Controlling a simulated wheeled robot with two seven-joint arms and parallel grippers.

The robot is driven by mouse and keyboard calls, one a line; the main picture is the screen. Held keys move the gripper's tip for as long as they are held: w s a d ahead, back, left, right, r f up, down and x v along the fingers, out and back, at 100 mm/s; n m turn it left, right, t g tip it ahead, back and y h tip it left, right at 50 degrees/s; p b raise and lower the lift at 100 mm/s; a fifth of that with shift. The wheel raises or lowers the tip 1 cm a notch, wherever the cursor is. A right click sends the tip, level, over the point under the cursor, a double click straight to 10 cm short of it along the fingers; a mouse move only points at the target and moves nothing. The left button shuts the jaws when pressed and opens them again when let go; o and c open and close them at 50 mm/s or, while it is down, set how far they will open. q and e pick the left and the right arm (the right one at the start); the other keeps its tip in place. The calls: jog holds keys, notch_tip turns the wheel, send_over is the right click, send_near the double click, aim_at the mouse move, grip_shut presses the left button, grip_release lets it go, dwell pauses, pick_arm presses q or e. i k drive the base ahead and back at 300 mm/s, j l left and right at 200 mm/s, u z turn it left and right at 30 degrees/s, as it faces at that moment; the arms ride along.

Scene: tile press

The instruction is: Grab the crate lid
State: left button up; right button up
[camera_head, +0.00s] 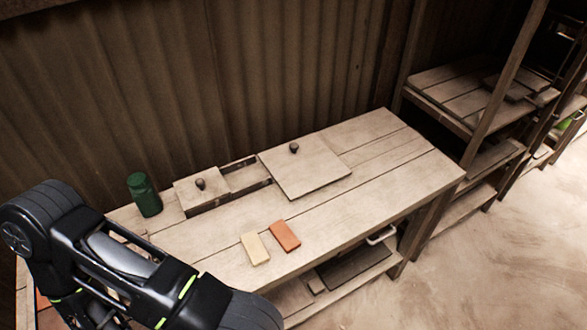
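Two pale wooden lids with dark round knobs show on the workbench. The larger square lid (306,173) lies at the middle of the bench, and its knob stands on its far half. The smaller lid (203,193) lies to its left. A low wooden crate (246,176) with an open part shows between them; how far it runs under either lid is hidden. I cannot tell for certain which lid is the crate's. My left arm fills the lower left, in front of the bench's left end; its gripper fingers do not show. My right gripper is out of view.
The wooden workbench (390,165) is clear on its right side. A dark green canister (145,196) stands at its left. A cream block (255,248) and an orange block (285,236) lie near the front edge. Wooden shelves (470,97) stand at the right; a corrugated wall is behind.

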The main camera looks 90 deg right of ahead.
aim_at(302, 166)
jog(key=z, duration=3)
jog(key=l, duration=0.8)
jog(key=k+l+u, duration=0.1)
jog(key=l, duration=0.65)
jog(key=k+l+u, duration=0.1)
jog(key=l, duration=0.7)
